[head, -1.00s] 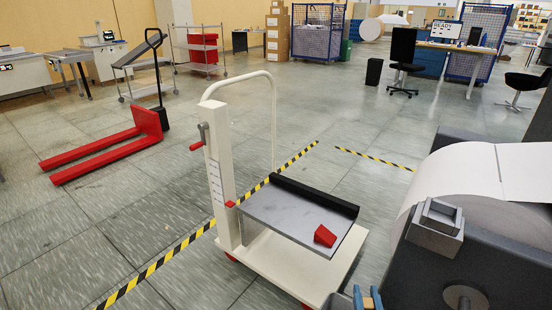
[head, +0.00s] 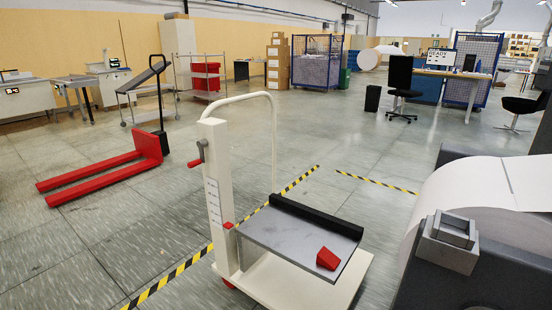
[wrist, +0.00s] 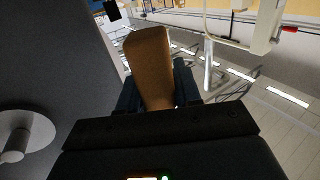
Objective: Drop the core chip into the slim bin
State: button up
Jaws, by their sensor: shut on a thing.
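The core chip (wrist: 150,62) is a tan-brown curved piece in the wrist view. My gripper (wrist: 156,88) is shut on it, with one dark finger on each side. Neither the chip nor my gripper shows in the head view now. A narrow black bin (head: 373,98), which looks like the slim bin, stands upright on the floor at the back, left of the black office chair. It is well away from me, and its inside cannot be made out.
A white lift cart (head: 222,190) with a grey platform and a red wedge (head: 328,259) stands close in front. A machine with a white paper roll (head: 480,190) is at near right. A red pallet jack (head: 110,168) is at left. Open floor lies between the cart and bin.

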jog(key=o, duration=1.1)
jog(key=s, duration=0.7)
jog(key=shift+s+a, duration=0.4)
